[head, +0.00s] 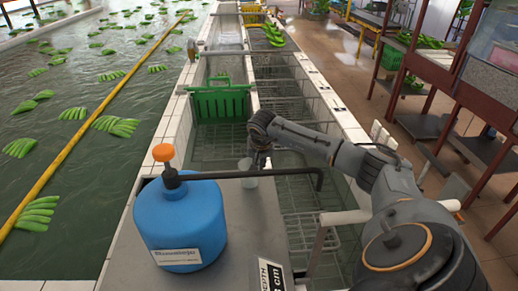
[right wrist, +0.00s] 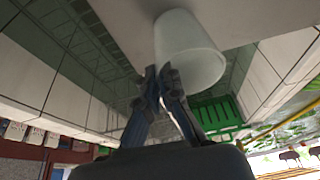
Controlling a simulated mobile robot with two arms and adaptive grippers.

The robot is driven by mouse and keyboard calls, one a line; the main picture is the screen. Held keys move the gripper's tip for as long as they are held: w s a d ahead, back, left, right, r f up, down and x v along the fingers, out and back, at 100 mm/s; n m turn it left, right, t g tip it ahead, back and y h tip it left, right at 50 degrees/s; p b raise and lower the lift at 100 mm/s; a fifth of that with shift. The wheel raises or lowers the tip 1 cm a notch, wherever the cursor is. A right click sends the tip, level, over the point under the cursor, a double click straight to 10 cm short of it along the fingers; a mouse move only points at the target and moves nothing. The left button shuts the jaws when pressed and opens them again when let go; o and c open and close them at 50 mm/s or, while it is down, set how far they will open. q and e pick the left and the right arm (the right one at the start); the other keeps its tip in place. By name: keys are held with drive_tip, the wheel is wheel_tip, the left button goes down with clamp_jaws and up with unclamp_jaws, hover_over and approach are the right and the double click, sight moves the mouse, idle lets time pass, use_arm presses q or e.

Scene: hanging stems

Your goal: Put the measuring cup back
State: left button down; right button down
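The measuring cup is a small whitish, translucent cup (head: 248,172) at the right edge of the grey worktop (head: 233,225) in the head view. It also shows in the right wrist view (right wrist: 192,48), where the picture is upside down. My right gripper (head: 260,160) is at the cup's rim. In the right wrist view its two fingertips (right wrist: 160,75) are nearly together at the rim's edge and appear pinched on the cup wall. Whether the cup's base touches the worktop is hard to tell. My left gripper is not in view.
A blue jug (head: 180,220) with an orange cap (head: 163,152) and a dark spout pipe reaching right stands on the worktop. A green crate (head: 220,103) sits beyond. Wire-mesh basins (head: 305,195) lie right. Water with bananas fills the left.

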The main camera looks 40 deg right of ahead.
drive_tip(key=shift+f, duration=0.3)
drive_tip(key=shift+f, duration=0.15)
drive_tip(key=c, duration=1.5)
unclamp_jaws()
